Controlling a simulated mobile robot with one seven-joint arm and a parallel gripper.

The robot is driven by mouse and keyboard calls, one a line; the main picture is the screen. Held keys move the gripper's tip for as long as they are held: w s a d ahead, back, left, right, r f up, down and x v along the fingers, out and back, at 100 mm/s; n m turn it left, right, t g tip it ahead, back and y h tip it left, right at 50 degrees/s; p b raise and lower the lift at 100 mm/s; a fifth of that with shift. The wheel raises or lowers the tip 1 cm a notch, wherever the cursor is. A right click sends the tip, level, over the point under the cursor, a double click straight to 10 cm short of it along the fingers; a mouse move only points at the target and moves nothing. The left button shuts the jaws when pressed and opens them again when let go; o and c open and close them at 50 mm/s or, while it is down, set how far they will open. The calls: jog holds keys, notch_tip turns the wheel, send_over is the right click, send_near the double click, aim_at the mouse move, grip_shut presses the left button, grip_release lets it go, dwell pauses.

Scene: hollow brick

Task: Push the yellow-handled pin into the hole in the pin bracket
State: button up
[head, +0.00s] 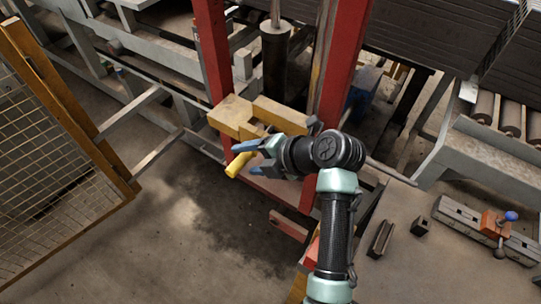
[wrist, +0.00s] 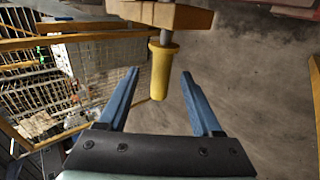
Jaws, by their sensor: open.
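The yellow-handled pin (wrist: 159,72) shows in the wrist view, its grey shank running up to the tan-yellow pin bracket (wrist: 172,15). How deep the shank sits in the bracket's hole cannot be told, and the hole itself is hidden. In the head view the yellow handle (head: 238,164) sticks out below the yellow bracket (head: 231,117), beside the red frame. My gripper (wrist: 158,78) is open, with its blue fingers on either side of the handle and a gap on both sides. In the head view my gripper (head: 249,155) is at the handle, partly covering it.
Red upright posts (head: 340,70) stand close behind and right of my gripper. A yellow-framed mesh gate (head: 95,130) is at the left. A roller conveyor (head: 500,125) and a rail with a blue-knobbed clamp (head: 495,228) are at the right. The floor at lower left is clear.

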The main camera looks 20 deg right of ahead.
jog(key=b+v, duration=0.2)
jog(key=v, duration=0.9)
jog(key=shift+s+d+r, duration=0.2)
jog(key=shift+d, duration=0.05)
